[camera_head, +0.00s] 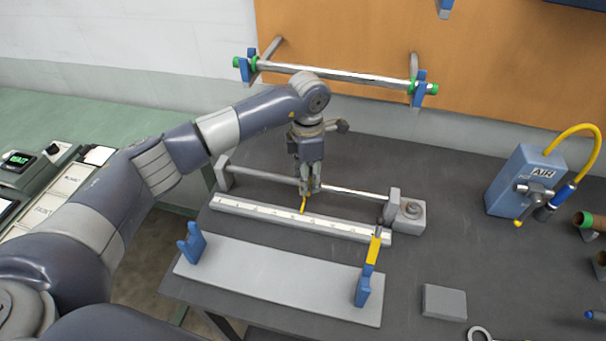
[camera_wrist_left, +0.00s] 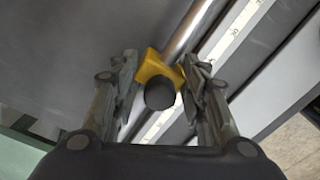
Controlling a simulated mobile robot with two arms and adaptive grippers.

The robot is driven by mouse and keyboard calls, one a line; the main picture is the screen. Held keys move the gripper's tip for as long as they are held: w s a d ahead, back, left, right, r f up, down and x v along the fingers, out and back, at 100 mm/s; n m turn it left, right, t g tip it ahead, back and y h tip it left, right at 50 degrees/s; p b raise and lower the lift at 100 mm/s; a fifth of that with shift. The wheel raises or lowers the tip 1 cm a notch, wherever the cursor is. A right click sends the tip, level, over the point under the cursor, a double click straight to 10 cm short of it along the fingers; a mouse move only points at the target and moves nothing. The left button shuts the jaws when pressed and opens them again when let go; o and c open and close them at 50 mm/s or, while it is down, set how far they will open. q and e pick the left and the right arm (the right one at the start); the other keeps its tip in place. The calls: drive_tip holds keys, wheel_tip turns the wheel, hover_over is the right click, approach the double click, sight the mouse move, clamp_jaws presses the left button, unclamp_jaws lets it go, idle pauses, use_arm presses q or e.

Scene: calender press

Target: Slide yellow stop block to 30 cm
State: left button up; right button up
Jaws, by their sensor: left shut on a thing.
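The yellow stop block (camera_wrist_left: 158,68) sits on a shiny metal rod (camera_wrist_left: 192,30) in the left wrist view, with a dark round knob facing the camera. My left gripper (camera_wrist_left: 158,75) is shut on the block, with one finger on each side. In the head view the gripper (camera_head: 306,190) is over the middle of the rod (camera_head: 345,191) and hides most of the block; a yellow tip (camera_head: 303,205) shows below the fingers. A white scale (camera_head: 270,212) runs beside the rod. Its numbers are too small to read surely. My right gripper is not in view.
A grey end block with a knob (camera_head: 410,213) closes the rod's right end. In front lie a grey plate (camera_head: 270,277) with blue brackets and a yellow piece (camera_head: 373,248). A roller (camera_head: 335,75) hangs behind my arm. A blue AIR box (camera_head: 525,180) stands right.

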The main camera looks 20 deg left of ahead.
sight(340, 187)
use_arm(q)
drive_tip(key=shift+w+d+b, duration=0.15)
drive_tip(key=shift+d+b, duration=0.5)
drive_tip(key=shift+d, duration=1.45)
drive_tip(key=shift+w+d+b, duration=0.15)
drive_tip(key=shift+d+b, duration=0.5)
drive_tip(key=shift+d, duration=1.4)
drive_tip(key=shift+r, duration=0.1)
drive_tip(key=o, duration=1.2)
